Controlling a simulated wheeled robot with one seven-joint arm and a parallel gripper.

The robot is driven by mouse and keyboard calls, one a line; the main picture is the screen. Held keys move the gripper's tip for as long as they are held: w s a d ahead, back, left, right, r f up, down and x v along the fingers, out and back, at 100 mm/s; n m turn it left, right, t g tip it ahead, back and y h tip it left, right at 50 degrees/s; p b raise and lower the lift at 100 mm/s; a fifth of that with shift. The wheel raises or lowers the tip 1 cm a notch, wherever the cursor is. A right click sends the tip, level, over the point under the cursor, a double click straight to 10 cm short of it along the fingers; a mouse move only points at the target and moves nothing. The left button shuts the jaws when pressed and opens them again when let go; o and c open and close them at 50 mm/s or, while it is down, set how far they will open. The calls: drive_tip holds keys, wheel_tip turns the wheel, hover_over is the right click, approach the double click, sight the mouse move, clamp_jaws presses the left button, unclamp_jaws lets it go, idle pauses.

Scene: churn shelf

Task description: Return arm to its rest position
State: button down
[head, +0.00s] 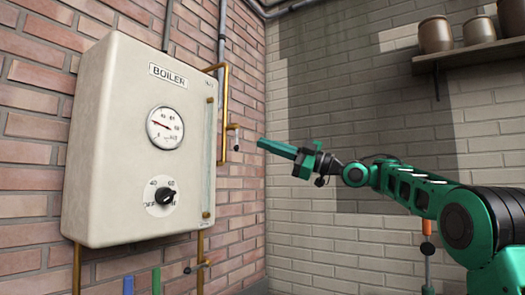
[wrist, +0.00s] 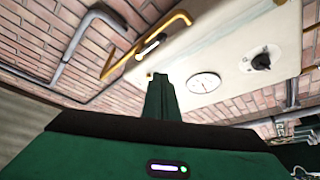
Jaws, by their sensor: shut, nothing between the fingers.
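My arm is green and black and reaches in from the right in the head view. My gripper (head: 262,143) is shut and empty, its fingers together and pointing left toward the boiler's right side. In the wrist view the shut gripper (wrist: 159,78) points up the picture at the boiler. It looks apart from the boiler and its pipes, though the exact gap is hard to tell.
A cream boiler (head: 112,110) hangs on the brick wall, with a gauge (head: 165,128), a black knob (head: 165,196) and brass pipes (head: 225,115) on its right. A shelf (head: 470,53) with pots is at upper right. Open space lies below my gripper.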

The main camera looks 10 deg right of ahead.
idle(0.4)
drive_tip(key=w+d+f+m+t+h, duration=0.2)
drive_tip(key=d+f+m+t+h, duration=0.1)
drive_tip(key=f+m+h, duration=0.3)
drive_tip(key=w+d+f+m+t+h, duration=0.2)
drive_tip(key=d+f+m+h, duration=0.15)
drive_tip(key=f, duration=0.45)
drive_tip(key=s+d+f+m+g+h, duration=0.1)
drive_tip(key=s+d+f+m+h, duration=0.2)
drive_tip(key=s+d+f, duration=0.4)
drive_tip(key=s+d+f+m+g+h, duration=0.2)
drive_tip(key=s+d+f+m+h, duration=0.15)
drive_tip(key=f, duration=0.55)
drive_tip(key=s+d+f+m+g+h, duration=0.1)
drive_tip(key=s+d+f+m+h, duration=0.25)
drive_tip(key=d+f, duration=0.35)
drive_tip(key=s+d+f+m+g, duration=0.1)
drive_tip(key=s+f+m+g, duration=0.2)
drive_tip(key=s, duration=0.9)
drive_tip(key=s+d+f+m+g, duration=0.2)
drive_tip(key=s+f+m+g, duration=0.1)
drive_tip(key=s+f, duration=0.7)
drive_tip(key=s+d+f+m+g, duration=0.1)
drive_tip(key=s+f+m+g, duration=0.2)
drive_tip(key=s+f, duration=0.4)
drive_tip(key=s+h, duration=0.1)
drive_tip(key=s, duration=0.6)
drive_tip(key=shift+d+f, duration=0.2)
drive_tip(key=shift+d, duration=0.2)
